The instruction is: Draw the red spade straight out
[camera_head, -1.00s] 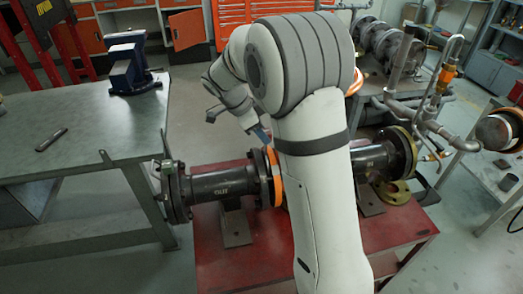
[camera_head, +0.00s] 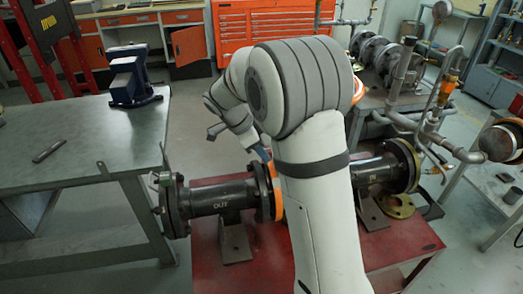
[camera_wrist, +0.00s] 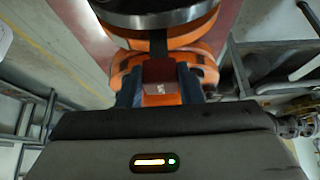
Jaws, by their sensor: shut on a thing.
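The spade (camera_wrist: 159,72) shows in the wrist view as a red-orange tab with a dark red block, between the two blue-grey fingers of my gripper (camera_wrist: 159,86). The fingers are shut on it from left and right. In the head view my gripper (camera_head: 262,153) is at the top of an orange-red rim (camera_head: 278,192) beside the left pipe's flange (camera_head: 264,193). My arm hides the right side of this rim. In the wrist view, orange rounded parts and a round metal edge (camera_wrist: 158,18) lie beyond the tab. How deep the spade sits cannot be told.
The left pipe (camera_head: 222,196) and right pipe (camera_head: 372,172) stand on a red table (camera_head: 262,262). A grey workbench (camera_head: 70,150) with a blue vise (camera_head: 132,78) is at left. Pipework (camera_head: 440,140) stands at right. Grey floor lies between the workbench and red table.

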